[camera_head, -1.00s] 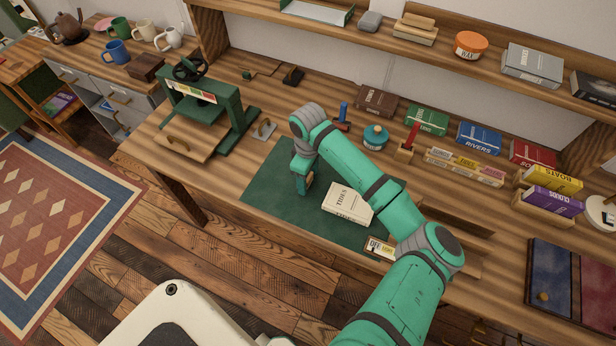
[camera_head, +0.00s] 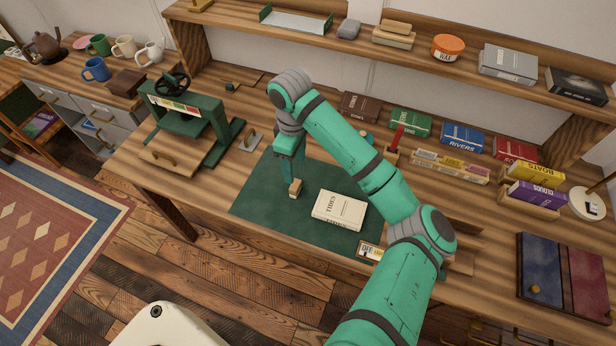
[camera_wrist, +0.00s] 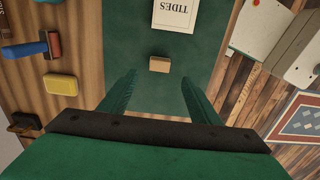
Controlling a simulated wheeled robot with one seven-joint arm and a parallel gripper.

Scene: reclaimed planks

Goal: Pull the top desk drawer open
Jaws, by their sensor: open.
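The desk (camera_head: 215,195) runs across the head view. Its drawer fronts show only as a dark strip at the lower right, where small brass handles (camera_head: 476,326) are partly visible; I cannot tell which belongs to the top drawer. My gripper (camera_head: 290,177) is over the green mat, far to the left of those handles. In the wrist view my gripper (camera_wrist: 158,88) is open, its two green fingers apart with nothing held. A small wooden block (camera_head: 295,188) lies on the mat just beyond the fingertips; it also shows in the wrist view (camera_wrist: 159,64).
A cream book (camera_head: 339,210) lies on the green mat (camera_head: 258,205). A green press (camera_head: 190,118) stands to the left. Several books line the back, with a blue and red folder (camera_head: 548,275) at the right. Open floor (camera_head: 190,270) lies in front.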

